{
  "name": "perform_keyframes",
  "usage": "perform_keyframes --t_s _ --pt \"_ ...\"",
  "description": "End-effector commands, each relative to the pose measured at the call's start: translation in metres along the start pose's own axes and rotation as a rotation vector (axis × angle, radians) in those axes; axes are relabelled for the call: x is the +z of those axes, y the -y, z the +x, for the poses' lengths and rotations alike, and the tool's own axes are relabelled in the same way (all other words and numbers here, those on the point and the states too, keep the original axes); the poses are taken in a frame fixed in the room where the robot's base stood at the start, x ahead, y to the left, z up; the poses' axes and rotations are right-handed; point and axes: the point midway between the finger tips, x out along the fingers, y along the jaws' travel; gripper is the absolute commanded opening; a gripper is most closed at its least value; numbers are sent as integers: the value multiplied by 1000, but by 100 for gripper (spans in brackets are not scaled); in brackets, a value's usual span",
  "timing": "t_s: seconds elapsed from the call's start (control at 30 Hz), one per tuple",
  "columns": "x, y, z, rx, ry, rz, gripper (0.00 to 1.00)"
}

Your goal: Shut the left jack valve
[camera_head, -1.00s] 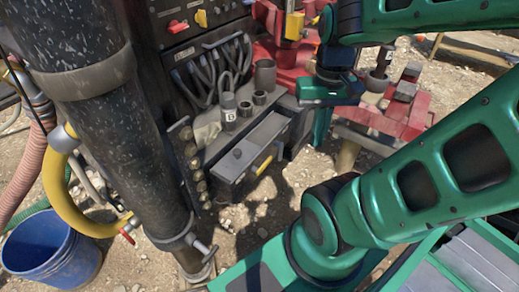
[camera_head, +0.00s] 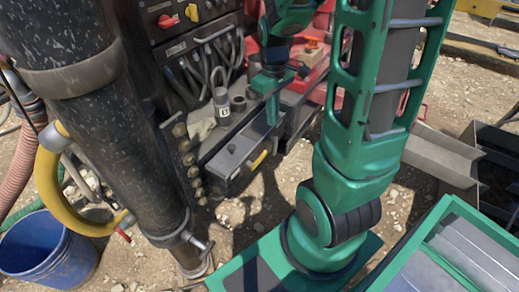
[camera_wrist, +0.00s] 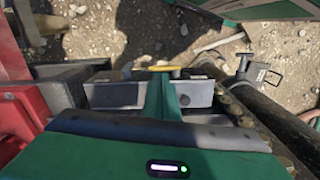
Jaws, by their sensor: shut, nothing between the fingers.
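I cannot tell for sure which part is the left jack valve. A red lever (camera_head: 167,21) and a yellow lever (camera_head: 192,12) sit side by side on the dark control panel (camera_head: 180,45) at the upper left of the head view. A small red handle (camera_head: 124,236) is on the yellow hose's fitting, and a grey tap (camera_head: 200,244) is low on the black column. My gripper (camera_head: 272,112) is shut and empty, pointing down beside the grey box with a yellow handle (camera_head: 258,160). In the wrist view my gripper (camera_wrist: 163,92) covers part of that box; its yellow handle (camera_wrist: 163,68) shows beyond the fingertips.
The thick black column (camera_head: 110,130) stands left of the panel. Several hoses (camera_head: 205,75) hang below the panel. A grey bottle (camera_head: 221,105) and cups stand on the ledge above the box. A blue bucket (camera_head: 45,250) is at lower left. Gravel ground (camera_head: 245,215) is open in front.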

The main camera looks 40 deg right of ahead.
Motion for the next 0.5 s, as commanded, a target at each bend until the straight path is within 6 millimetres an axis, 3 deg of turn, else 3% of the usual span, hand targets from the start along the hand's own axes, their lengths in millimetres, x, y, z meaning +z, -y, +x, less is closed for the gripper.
perform_keyframes --t_s 0.2,0.5 --pt "-35 0 32 -18 -6 -151 0" --pt "-42 0 38 -21 -11 -187 0"
